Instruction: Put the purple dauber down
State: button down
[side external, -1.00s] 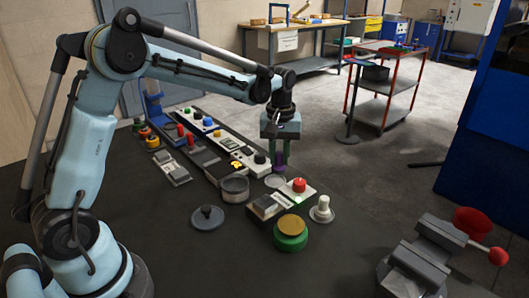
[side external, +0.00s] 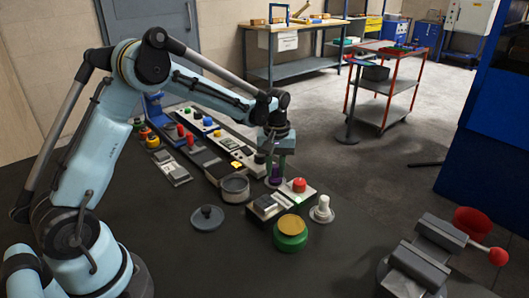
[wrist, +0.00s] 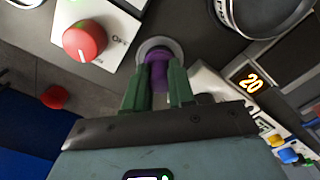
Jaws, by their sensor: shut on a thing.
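The purple dauber (side external: 275,172) is upright between the green fingers of my gripper (side external: 277,160). In the wrist view the purple dauber (wrist: 157,70) shows between the two fingertips of my gripper (wrist: 156,88), which are shut on it. A round grey dish (side external: 274,183) is directly under the dauber, and its pale rim (wrist: 158,43) surrounds the dauber's end in the wrist view. The dauber's lower end appears at or in the dish; I cannot tell whether it touches the bottom.
A box with a red knob (side external: 299,186) stands close right of the dish, and a round grey tin (side external: 235,186) to the left. Nearer are a green pot with a gold top (side external: 290,229) and a white knobbed piece (side external: 322,209). Panels line the left side.

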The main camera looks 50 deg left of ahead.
aim_at(276, 165)
jog(key=c, duration=1)
grip_release()
jog(key=shift+o, duration=0.2)
jog(key=shift+r, duration=0.1)
notch_tip(276, 165, up, 12)
jog(key=f, duration=0.1)
jog(key=s+d+r+m+t, duration=0.4)
jog(key=s+r, duration=0.1)
jog(key=s, duration=0.4)
jog(key=s+d+f+m+t, duration=0.2)
jog(key=s+f+m+t, duration=0.1)
jog(key=s, duration=0.6)
jog(key=shift+d+f+m, duration=0.25)
jog(key=shift+f+m, duration=0.6)
jog(key=shift+m, duration=0.15)
